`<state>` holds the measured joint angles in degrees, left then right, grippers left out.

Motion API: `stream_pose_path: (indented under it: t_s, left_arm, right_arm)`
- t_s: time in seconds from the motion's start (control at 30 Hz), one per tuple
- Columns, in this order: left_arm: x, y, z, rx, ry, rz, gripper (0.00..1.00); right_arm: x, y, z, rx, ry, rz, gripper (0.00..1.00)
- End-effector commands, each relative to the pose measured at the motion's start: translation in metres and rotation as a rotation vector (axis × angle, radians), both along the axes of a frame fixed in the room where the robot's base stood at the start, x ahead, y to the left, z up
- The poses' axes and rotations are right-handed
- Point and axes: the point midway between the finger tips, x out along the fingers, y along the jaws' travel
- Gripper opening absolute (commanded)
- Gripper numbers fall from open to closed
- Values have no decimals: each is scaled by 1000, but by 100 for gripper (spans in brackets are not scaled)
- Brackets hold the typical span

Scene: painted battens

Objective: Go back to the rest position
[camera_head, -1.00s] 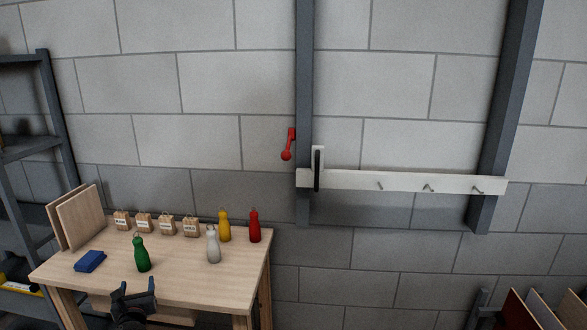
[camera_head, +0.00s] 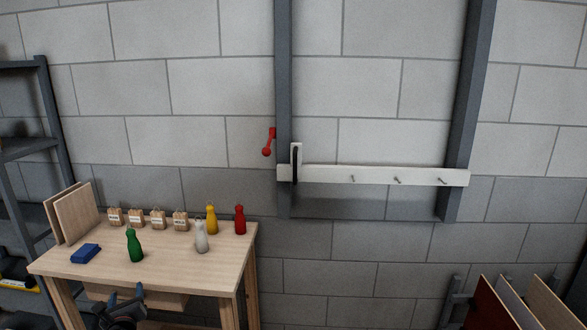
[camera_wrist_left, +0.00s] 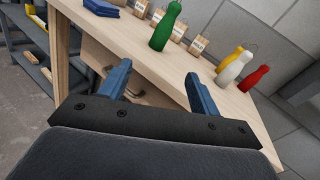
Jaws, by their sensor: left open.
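My left gripper (camera_head: 124,296) is low at the front edge of the wooden table (camera_head: 190,268), below the tabletop in the head view. In the left wrist view its two blue fingers (camera_wrist_left: 158,82) stand wide apart with nothing between them. The green bottle (camera_head: 135,245) stands on the table beyond the fingers, apart from them. My right gripper is in neither view.
A white rail (camera_head: 375,176) with hooks is on the wall. Panels (camera_head: 510,305) stand at lower right.

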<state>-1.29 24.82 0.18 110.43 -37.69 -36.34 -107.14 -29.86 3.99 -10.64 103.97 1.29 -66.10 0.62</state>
Motion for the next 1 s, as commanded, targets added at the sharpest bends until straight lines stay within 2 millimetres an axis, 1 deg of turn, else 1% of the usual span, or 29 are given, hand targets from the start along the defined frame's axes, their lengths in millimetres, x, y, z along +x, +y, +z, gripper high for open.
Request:
stream_pose_path:
  t_s: [0.17, 0.27, 0.47, 0.63, 0.77, 0.87, 0.9, 0.97, 1.0]
  left_arm:
    - [-2, 3, -4, -166, -51, 24, 63]
    - [-3, 6, -8, -303, -90, 45, 63]
    - [-7, 13, -29, -701, -194, 129, 63]
    - [-12, 11, -56, -1068, -282, 233, 63]
    - [-17, -2, -88, -1356, -342, 344, 63]
    - [-28, -19, -124, -1578, -377, 465, 63]
    - [-35, -29, -142, -1665, -385, 524, 63]
    - [-50, -47, -172, -1789, -393, 625, 63]
    - [-60, -59, -192, -1857, -394, 693, 63]
  right_arm:
    - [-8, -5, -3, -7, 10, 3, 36]
    - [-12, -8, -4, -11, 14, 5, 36]
    - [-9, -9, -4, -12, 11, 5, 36]
    - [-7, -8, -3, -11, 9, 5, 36]
    - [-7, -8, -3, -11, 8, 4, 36]
    - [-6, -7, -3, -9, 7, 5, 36]
    - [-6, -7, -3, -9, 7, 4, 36]
    - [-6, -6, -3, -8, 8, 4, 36]
    - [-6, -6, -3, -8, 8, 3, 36]
